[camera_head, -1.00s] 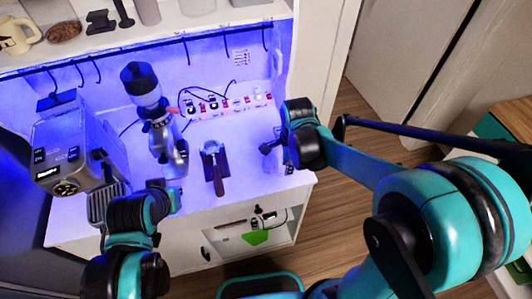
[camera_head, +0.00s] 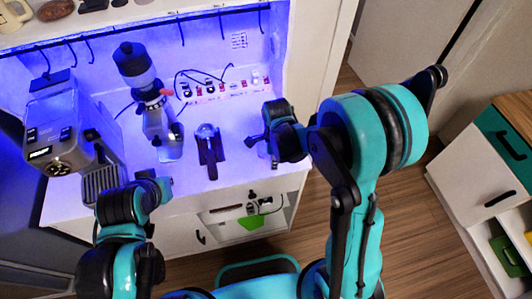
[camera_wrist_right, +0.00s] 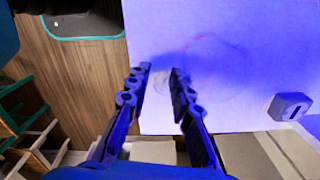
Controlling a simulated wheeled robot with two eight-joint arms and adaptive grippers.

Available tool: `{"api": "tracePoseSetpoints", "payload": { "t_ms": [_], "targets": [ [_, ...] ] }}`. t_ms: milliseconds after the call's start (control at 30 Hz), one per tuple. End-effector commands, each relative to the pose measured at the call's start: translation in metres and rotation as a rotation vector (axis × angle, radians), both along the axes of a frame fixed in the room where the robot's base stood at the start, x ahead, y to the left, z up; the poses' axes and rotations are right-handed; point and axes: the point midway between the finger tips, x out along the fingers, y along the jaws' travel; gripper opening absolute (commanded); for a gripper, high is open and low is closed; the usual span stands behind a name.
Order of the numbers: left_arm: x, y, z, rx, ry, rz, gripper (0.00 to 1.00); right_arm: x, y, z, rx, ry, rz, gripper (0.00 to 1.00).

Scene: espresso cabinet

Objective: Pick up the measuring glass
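A faint, see-through round outline with a pinkish rim (camera_wrist_right: 212,66) shows on the white counter in the right wrist view; it looks like the measuring glass, seen from above. My right gripper (camera_wrist_right: 161,76) is open beside it, its two fingers apart. A small pale patch shows between the fingertips, and I cannot tell what it is. In the head view my right gripper (camera_head: 258,142) is low over the counter's right end, where I cannot make out the glass clearly. My left gripper (camera_head: 163,186) is by the counter's front edge at left; its fingers are too small to read.
On the counter, a dark stand with a long handle (camera_head: 210,160) is left of my right gripper. A grinder (camera_head: 158,110) and the espresso machine (camera_head: 58,135) stand farther left. A power strip (camera_head: 225,88) with cables lies at the back. The cabinet's side wall is close on the right.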

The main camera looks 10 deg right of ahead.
Motion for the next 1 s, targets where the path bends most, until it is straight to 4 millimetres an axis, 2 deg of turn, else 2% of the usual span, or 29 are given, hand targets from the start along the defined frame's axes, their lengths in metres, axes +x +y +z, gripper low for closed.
{"api": "tracePoseSetpoints", "payload": {
  "t_ms": [100,200,667,767,933,1000],
  "targets": [
    [0.0,0.0,0.0,0.0,0.0,0.0,0.0,0.0,0.0,0.001,0.0,0.0,0.0,0.22],
    [0.0,0.0,0.0,0.0,0.0,0.0,0.0,0.0,0.0,0.001,0.0,0.0,0.0,0.0],
    [0.0,0.0,0.002,0.0,0.0,0.0,0.0,0.0,0.0,0.005,0.0,0.0,0.0,0.0],
    [0.0,0.0,0.004,0.0,0.0,0.0,0.0,0.0,0.0,0.014,0.0,0.0,0.0,0.0],
    [0.0,0.0,0.013,0.0,0.0,0.0,0.0,-0.001,0.0,0.045,0.0,0.0,0.0,0.0],
    [0.0,0.0,0.015,0.0,0.0,0.0,0.0,-0.016,-0.003,0.053,0.0,0.0,0.0,0.0]
  ]
}}
